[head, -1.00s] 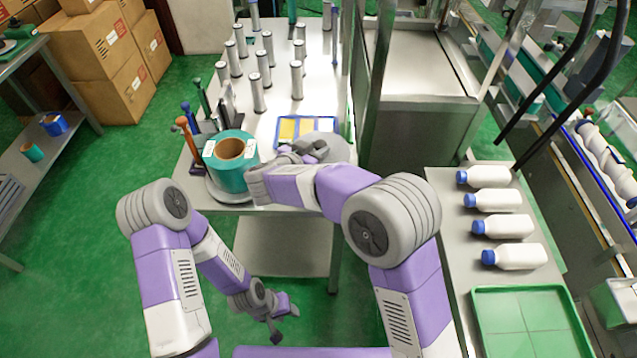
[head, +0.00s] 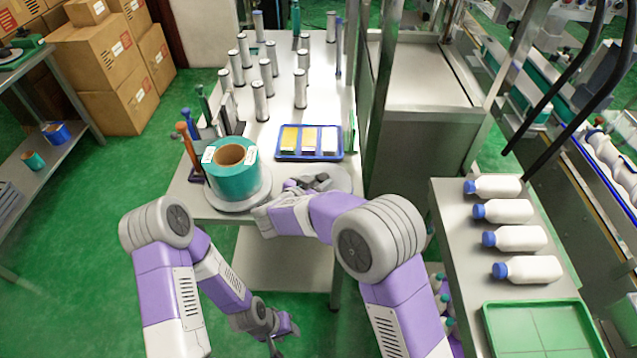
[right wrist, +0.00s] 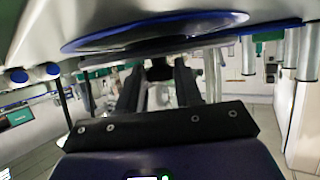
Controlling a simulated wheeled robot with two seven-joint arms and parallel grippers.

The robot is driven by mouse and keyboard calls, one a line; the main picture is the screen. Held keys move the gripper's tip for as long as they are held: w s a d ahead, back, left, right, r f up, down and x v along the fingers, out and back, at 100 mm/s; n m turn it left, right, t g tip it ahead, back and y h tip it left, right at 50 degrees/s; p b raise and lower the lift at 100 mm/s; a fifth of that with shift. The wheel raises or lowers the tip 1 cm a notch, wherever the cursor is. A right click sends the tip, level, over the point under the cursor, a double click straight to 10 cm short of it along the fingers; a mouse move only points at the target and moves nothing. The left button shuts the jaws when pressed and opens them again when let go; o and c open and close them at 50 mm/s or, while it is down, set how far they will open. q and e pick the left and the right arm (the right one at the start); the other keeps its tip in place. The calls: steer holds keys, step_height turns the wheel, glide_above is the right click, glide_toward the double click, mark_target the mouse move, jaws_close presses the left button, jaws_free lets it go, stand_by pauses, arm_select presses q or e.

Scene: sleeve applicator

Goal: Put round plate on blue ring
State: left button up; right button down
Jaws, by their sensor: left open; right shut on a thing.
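The round plate (head: 342,178) is a pale grey disc at the near right corner of the table, partly covered by my right gripper (head: 318,182). That gripper is shut on the plate. In the right wrist view the dark fingers (right wrist: 160,85) show, but their grip is hard to make out. A blue ring (right wrist: 85,45) shows there as a flat curved band along a grey surface; its gap to the plate cannot be told. The head view does not show the ring, perhaps hidden under the plate. My left gripper (head: 284,338) is open and empty, low beside the table.
A teal roll (head: 232,180) stands on another grey disc, left of my right gripper. A blue tray (head: 309,156) with cards lies just behind the plate. Tools stand at the table's left edge; several silver cylinders stand farther back. White bottles (head: 515,211) lie on the right table.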

steer(key=c, duration=0.8)
jaws_free()
steer(key=shift+f, duration=0.15)
steer(key=shift+o, duration=0.2)
steer(key=shift+r, duration=0.2)
steer(key=p+v, duration=0.3)
steer(key=v, duration=0.9)
